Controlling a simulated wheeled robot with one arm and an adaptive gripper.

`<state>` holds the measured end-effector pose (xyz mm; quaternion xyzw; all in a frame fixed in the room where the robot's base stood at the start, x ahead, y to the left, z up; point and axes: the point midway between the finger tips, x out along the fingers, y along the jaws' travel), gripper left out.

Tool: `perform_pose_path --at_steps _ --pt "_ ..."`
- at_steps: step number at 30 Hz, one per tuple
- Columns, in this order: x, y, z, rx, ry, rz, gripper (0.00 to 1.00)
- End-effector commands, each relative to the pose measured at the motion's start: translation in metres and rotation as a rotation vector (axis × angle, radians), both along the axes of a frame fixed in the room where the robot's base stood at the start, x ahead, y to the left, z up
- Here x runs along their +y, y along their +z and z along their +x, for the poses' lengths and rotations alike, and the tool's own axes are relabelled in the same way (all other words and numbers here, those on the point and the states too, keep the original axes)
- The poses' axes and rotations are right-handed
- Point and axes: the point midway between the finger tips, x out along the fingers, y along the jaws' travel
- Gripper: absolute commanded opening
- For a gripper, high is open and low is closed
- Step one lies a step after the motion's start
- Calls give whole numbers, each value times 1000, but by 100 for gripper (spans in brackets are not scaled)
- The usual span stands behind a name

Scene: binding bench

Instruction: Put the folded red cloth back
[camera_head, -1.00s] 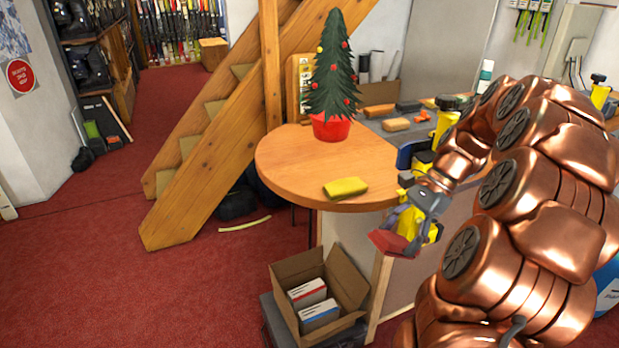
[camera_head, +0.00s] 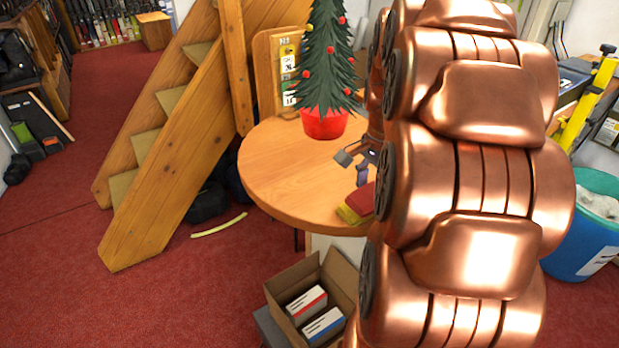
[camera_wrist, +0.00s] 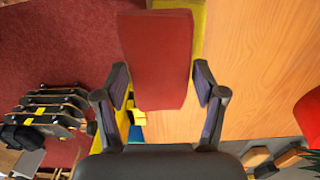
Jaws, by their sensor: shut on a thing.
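The folded red cloth (camera_head: 361,197) is a flat red block, held between the fingers of my gripper (camera_head: 362,178) at the round table's front edge. In the wrist view the red cloth (camera_wrist: 155,60) fills the space between both fingers of my gripper (camera_wrist: 161,85). A folded yellow cloth (camera_head: 347,215) lies on the table right under the red one and is partly covered by it. It also peeks out beside the red cloth in the wrist view (camera_wrist: 198,30). I cannot tell whether the two cloths touch. My arm hides the table's right side.
The round wooden table (camera_head: 275,175) is bare on its left. A small decorated tree in a red pot (camera_head: 324,124) stands at its back. An open cardboard box (camera_head: 340,285) with white packs is below the front edge. A blue bin (camera_head: 580,235) stands at the right.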

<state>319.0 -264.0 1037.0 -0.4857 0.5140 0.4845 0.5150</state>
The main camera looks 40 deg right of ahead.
Motion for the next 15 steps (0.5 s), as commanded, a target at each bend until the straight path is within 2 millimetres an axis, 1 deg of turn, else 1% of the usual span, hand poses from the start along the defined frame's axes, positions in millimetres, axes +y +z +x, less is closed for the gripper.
perform_pose_path --at_steps 9,15 --pt "19 -4 64 3 2 1 42" --pt "31 -8 104 3 4 0 42"
